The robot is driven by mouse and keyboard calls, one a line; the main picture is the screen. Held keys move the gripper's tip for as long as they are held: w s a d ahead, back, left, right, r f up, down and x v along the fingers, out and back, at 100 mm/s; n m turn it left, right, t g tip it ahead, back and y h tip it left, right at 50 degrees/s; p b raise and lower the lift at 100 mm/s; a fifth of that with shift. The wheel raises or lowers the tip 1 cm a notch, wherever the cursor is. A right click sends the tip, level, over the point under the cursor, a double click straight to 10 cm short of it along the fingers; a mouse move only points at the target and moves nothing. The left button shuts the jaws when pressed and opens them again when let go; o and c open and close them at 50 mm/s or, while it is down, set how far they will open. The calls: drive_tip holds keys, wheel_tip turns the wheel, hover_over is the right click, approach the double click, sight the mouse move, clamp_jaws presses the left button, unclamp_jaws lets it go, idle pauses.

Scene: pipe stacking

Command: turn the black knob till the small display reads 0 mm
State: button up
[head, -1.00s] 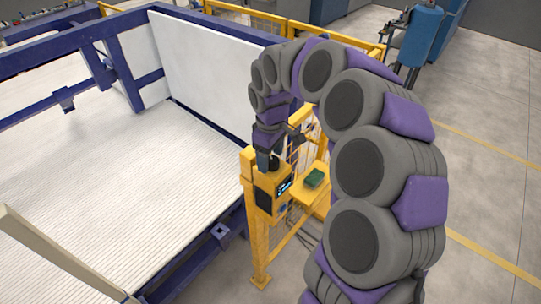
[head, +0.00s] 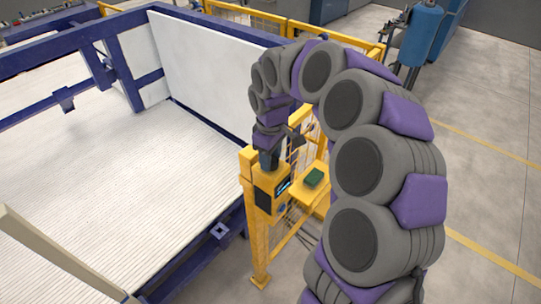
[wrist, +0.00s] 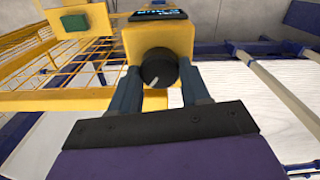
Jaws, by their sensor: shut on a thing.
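The black knob (wrist: 159,68) shows in the wrist view, round with a pale pointer line slanting to the lower left. It sits on a yellow control box (wrist: 182,38). My gripper (wrist: 160,75) is shut on the knob, one finger at each side. In the head view my gripper (head: 268,160) is on top of the yellow box (head: 266,180) and hides the knob. The small display (head: 284,185) on the box glows blue; it also shows at the top edge of the wrist view (wrist: 158,14). Its digits are too small to read.
A green object (head: 314,177) lies on a yellow shelf (head: 308,194) right of the box. Yellow mesh fencing (head: 283,240) stands below and behind. A blue frame (head: 195,262) borders the white ribbed bed (head: 110,200) on the left.

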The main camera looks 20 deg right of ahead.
drive_tip(key=shift+m, duration=0.3)
drive_tip(key=o, duration=1.1)
drive_tip(key=shift+c, duration=0.2)
drive_tip(key=shift+r, duration=0.1)
wheel_tip(320, 180, up, 17)
